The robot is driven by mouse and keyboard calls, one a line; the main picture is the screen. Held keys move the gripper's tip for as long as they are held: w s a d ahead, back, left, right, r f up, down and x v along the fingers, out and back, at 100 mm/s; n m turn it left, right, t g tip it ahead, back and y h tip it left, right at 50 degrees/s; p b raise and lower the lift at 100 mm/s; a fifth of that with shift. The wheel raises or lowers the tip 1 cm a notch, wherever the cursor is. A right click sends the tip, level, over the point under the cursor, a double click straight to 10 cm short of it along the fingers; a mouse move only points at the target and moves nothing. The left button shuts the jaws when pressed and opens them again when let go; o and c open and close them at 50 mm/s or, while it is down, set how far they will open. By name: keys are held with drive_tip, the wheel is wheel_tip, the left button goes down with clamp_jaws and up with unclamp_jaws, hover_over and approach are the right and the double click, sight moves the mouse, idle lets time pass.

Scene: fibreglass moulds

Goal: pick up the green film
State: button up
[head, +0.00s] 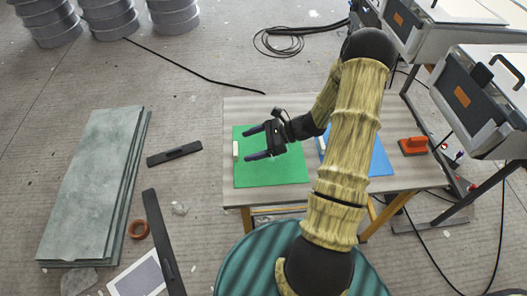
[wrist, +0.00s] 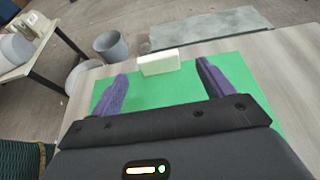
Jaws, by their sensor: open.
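The green film (head: 275,172) lies flat on the left part of the wooden table in the head view. It also fills the middle of the wrist view (wrist: 160,92). A small cream block (head: 236,149) stands at the film's left edge, and in the wrist view the block (wrist: 158,63) shows beyond the fingertips at the film's far edge. My gripper (head: 254,143) is over the film with its fingers spread and nothing between them. In the wrist view the two purple-grey fingers (wrist: 162,70) are wide apart. I cannot tell the exact height above the film.
A blue sheet (head: 380,160) lies on the table (head: 240,108) right of the film, partly hidden by my arm. A red-orange tool (head: 413,146) sits near the right edge. Grey slabs (head: 90,185) and black bars (head: 174,154) lie on the floor to the left.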

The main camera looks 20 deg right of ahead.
drive_tip(key=x, duration=0.5)
drive_tip(key=shift+a, duration=0.15)
idle(0.3)
drive_tip(key=c, duration=1.1)
